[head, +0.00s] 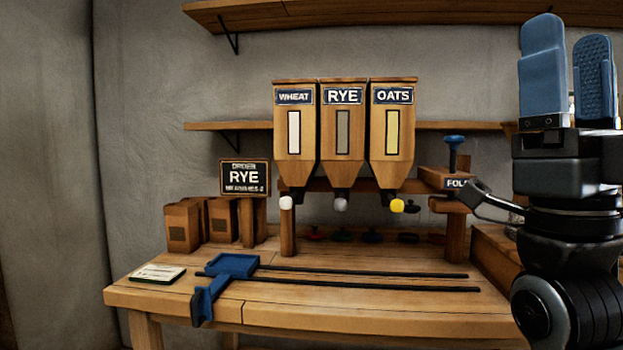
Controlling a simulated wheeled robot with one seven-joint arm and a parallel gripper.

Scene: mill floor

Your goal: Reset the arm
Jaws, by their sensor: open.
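My gripper (569,75) is at the right of the head view, raised close to the camera, with its two blue fingers pointing up. The fingers are apart and nothing shows between them. My arm below it stands in front of the right end of the wooden bench (330,322) and touches nothing that I can see.
Three hoppers stand behind the bench: wheat (294,135), rye (342,135) and oats (391,135). A rye order sign (245,177) stands left of them. A blue carriage (232,265) sits by two dark rails (370,271). Brown boxes (183,227) stand at the left.

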